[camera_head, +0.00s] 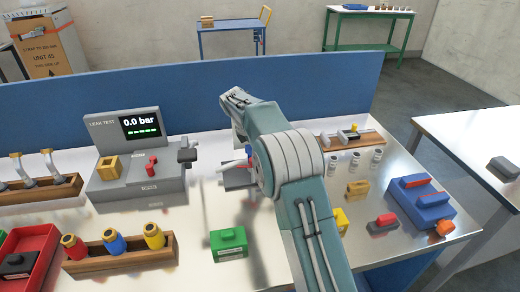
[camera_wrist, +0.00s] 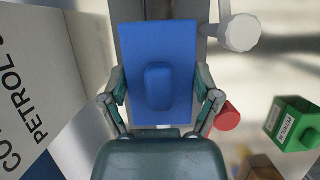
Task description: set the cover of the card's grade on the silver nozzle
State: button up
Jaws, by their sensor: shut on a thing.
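In the wrist view my gripper (camera_wrist: 160,98) is shut on a blue cover (camera_wrist: 158,45), a flat plate with a raised rounded grip. A grey metal part shows behind the cover's upper edge; I cannot tell whether it is the silver nozzle or whether the cover touches it. A pale card or panel (camera_wrist: 45,70) at the left reads "PETROL", partly cut off. In the head view my arm hides most of the gripper, and only a bit of the blue cover (camera_head: 249,151) shows. A green cover (camera_head: 229,241) lies on the table, also in the wrist view (camera_wrist: 292,124).
A leak tester (camera_head: 138,160) stands at the back left. Wooden racks (camera_head: 120,262) and a red tray (camera_head: 42,240) fill the left. A blue box (camera_head: 421,203) and a red-topped block (camera_head: 383,223) lie right. A red round end (camera_wrist: 228,116) is close beside the right finger.

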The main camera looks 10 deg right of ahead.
jog(key=shift+f, duration=1.35)
jog(key=o, duration=1)
jog(key=shift+c, duration=0.2)
jog(key=v, duration=1.1)
jog(key=shift+w, duration=0.1)
jog(key=shift+a+r, duration=0.2)
jog(key=shift+r, duration=0.25)
